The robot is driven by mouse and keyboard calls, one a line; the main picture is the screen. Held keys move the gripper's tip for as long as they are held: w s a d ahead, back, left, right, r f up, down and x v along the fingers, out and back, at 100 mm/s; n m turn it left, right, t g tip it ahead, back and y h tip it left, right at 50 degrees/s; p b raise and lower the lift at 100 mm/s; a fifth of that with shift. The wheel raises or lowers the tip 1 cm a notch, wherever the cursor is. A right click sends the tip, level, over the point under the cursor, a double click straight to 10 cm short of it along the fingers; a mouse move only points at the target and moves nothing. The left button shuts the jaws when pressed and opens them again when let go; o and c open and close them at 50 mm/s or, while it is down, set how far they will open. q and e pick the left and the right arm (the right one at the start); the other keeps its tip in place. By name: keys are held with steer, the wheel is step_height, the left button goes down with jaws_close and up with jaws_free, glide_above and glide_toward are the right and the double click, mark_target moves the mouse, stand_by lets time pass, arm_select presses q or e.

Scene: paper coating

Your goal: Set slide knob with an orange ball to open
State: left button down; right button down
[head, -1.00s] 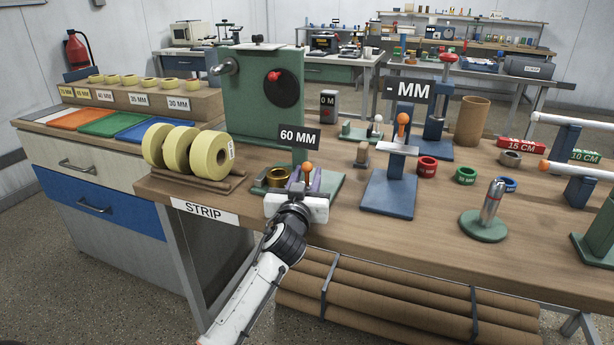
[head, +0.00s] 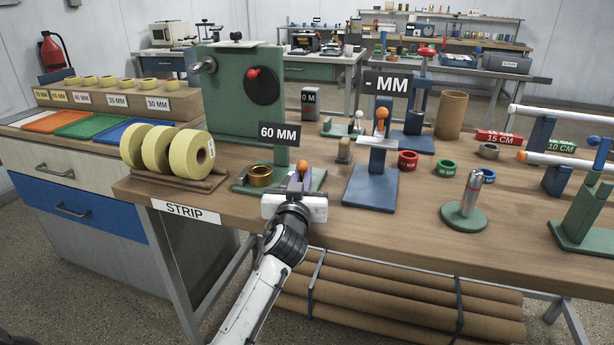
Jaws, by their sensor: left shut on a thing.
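A green stand (head: 240,184) with a "60 MM" sign (head: 279,134) stands near the bench's front edge. A brass ring (head: 260,176) sits on its left part. A knob with an orange ball (head: 303,166) is on the stand's right side, right of the sign post. My left gripper (head: 302,180) reaches in from the front and is shut on this knob, with the ball showing just above the fingers. The gripper body hides the lower part of the knob and its slide. My right gripper is not in view.
A blue stand (head: 369,187) with another orange ball (head: 381,113) and a "- MM" sign (head: 387,84) stands close to the right. Yellow tape rolls (head: 165,150) lie to the left. A green-based post (head: 464,215) and coloured rings are further right.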

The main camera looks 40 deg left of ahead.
arm_select(q)
steer(key=c, duration=1.8)
jaws_free()
steer(key=shift+r, duration=0.2)
steer(key=shift+c, duration=0.2)
steer(key=v, duration=0.7)
steer(key=shift+s+d, duration=0.2)
